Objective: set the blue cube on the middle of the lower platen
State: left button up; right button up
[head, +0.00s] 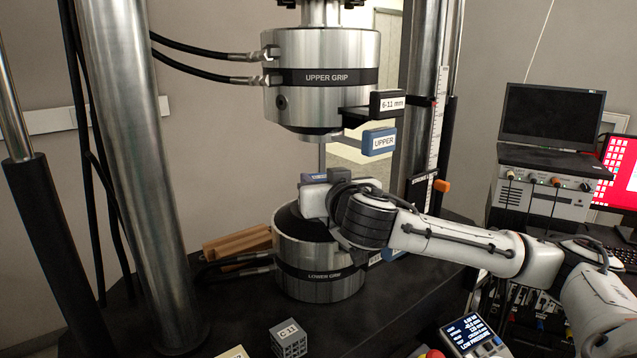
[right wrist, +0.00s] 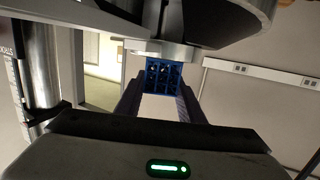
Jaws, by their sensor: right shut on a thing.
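The blue cube (right wrist: 163,75) is an open lattice block. In the right wrist view it sits between the two fingertips of my right gripper (right wrist: 160,92), which is shut on it. In the head view my right gripper (head: 314,192) is over the lower platen (head: 289,226), the dark round top of the silver lower grip. The gripper and wrist hide part of the platen there, and I cannot make out the cube clearly. Whether the cube touches the platen is hidden. My left gripper is not in view.
The upper grip (head: 322,102) hangs above, with a blue UPPER tag (head: 380,141) and a 6-11 mm tag (head: 388,103) at its right. A grey lattice cube marked C-13 (head: 289,340) stands in front. A steel column (head: 133,150) is at left, wooden blocks (head: 236,244) beside the lower grip.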

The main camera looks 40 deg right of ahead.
jog(key=shift+f, duration=0.15)
jog(key=o, duration=1)
jog(key=shift+o, duration=0.2)
